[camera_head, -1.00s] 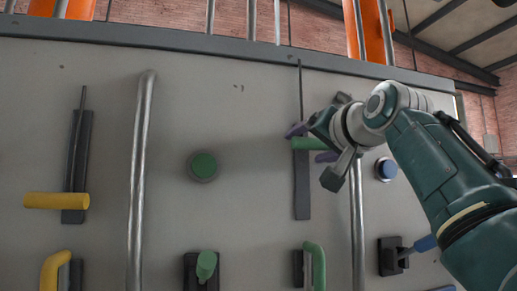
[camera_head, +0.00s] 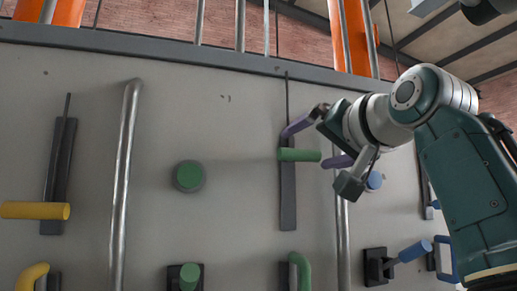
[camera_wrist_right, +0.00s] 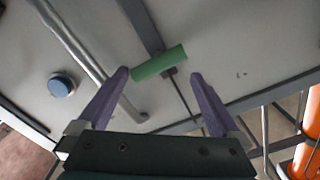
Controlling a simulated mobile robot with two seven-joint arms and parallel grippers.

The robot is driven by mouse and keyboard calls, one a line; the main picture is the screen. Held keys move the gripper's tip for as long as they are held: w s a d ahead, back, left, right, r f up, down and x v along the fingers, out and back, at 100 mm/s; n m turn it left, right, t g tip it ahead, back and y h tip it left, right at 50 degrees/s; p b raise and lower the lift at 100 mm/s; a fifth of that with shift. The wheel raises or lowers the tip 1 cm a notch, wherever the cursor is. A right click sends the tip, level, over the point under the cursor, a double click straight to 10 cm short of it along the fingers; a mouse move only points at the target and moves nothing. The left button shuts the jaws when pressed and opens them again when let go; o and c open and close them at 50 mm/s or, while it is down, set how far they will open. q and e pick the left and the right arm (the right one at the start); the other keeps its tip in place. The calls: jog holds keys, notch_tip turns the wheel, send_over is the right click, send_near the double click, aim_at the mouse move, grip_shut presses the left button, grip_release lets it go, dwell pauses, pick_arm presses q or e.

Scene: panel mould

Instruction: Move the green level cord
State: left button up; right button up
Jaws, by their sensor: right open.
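The green level cord shows as a green bar handle (camera_head: 300,155) lying crosswise on a dark vertical slot plate, with a thin cord running up from it. My right gripper (camera_head: 305,148) is open, with purple fingers, one above and one below the handle in the head view. In the right wrist view the green handle (camera_wrist_right: 159,62) lies across the space at the tips of the open right gripper (camera_wrist_right: 160,75). I cannot tell whether the fingers touch it. My left gripper is not in view.
A steel pole (camera_head: 124,180) stands left on the grey panel (camera_head: 230,120). A round green button (camera_head: 189,176), a yellow bar handle (camera_head: 35,210), a green hook handle (camera_head: 301,270) and a blue lever (camera_head: 412,252) are mounted around. Another steel pole (camera_head: 342,230) runs below my right wrist.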

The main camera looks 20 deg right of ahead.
jog(key=s, duration=0.3)
jog(key=shift+s+f, duration=0.1)
jog(key=shift+s, duration=0.15)
jog(key=shift+f, duration=0.1)
dwell(0.4)
jog(key=s+a+f+n+g+p, duration=0.1)
jog(key=s+f+n+g, duration=0.2)
jog(key=f, duration=0.8)
jog(key=s+a+f+n+g, duration=0.1)
jog(key=s+f+g, duration=0.35)
jog(key=f, duration=0.75)
jog(key=s+a+f+n+g, duration=0.1)
jog(key=s+f+n+g, duration=0.1)
jog(key=s+f, duration=0.5)
jog(key=s+f+n+g+p, duration=0.1)
jog(key=s+f+g, duration=0.4)
jog(key=s, duration=1.1)
notch_tip(320, 180, down, 3)
jog(key=shift+s+a+f+n, duration=0.1)
jog(key=shift+s+a+n, duration=0.25)
jog(key=shift+n, duration=0.35)
jog(key=shift+w, duration=0.1)
